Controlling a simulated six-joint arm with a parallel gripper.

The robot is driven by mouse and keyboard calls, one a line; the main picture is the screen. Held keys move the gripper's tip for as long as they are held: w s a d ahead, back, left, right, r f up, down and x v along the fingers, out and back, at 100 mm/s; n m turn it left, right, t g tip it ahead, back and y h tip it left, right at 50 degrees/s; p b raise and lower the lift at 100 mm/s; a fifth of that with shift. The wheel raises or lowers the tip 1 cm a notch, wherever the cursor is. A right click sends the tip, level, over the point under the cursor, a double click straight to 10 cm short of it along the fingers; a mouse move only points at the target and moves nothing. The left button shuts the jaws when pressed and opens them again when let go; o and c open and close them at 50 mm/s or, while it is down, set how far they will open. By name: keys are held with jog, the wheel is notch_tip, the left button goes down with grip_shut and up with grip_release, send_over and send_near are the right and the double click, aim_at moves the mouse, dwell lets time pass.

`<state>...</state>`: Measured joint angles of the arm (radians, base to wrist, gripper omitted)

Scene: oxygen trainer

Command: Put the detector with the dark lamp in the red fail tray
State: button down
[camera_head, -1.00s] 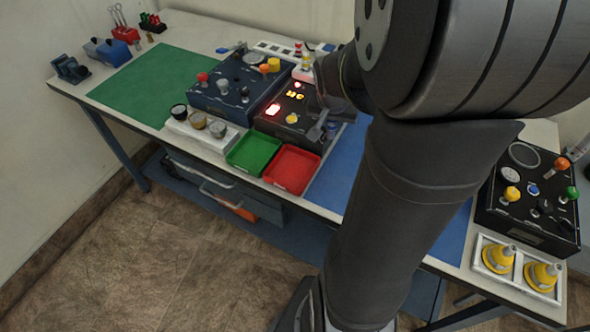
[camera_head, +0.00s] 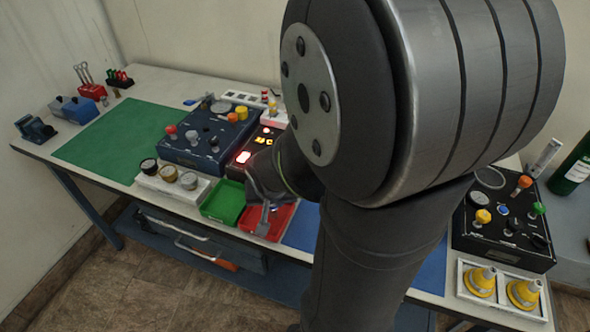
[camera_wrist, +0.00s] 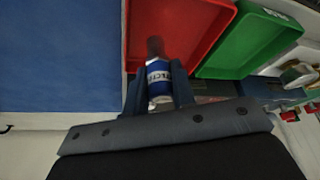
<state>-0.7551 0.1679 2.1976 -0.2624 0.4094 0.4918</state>
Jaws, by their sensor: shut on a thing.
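My gripper (camera_wrist: 160,88) is shut on a small cylindrical detector (camera_wrist: 158,80) with a blue and white label and a dark grey end. In the wrist view the detector's dark end overlaps the red fail tray (camera_wrist: 206,14), and I cannot tell how high above it the detector is. In the head view my gripper (camera_head: 266,212) is over the red tray (camera_head: 280,222), and the arm hides part of that tray. The detector's lamp cannot be made out.
A green tray (camera_head: 223,202) stands left of the red one; it also shows in the wrist view (camera_wrist: 250,45). A white holder with several round items (camera_head: 170,188) is further left. A black box with lit displays (camera_head: 238,172) is behind the trays. Blue mat (camera_head: 300,233) lies to the right.

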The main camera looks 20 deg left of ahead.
jog(key=shift+f, duration=0.55)
jog(key=c, duration=1.1)
grip_release()
jog(key=v, duration=1.7)
jog(key=shift+s+d+r, duration=0.15)
jog(key=shift+s+r, duration=0.05)
jog(key=shift+s, duration=0.05)
jog(key=shift+f, duration=0.1)
jog(key=x, duration=1.7)
jog(key=shift+w, duration=0.15)
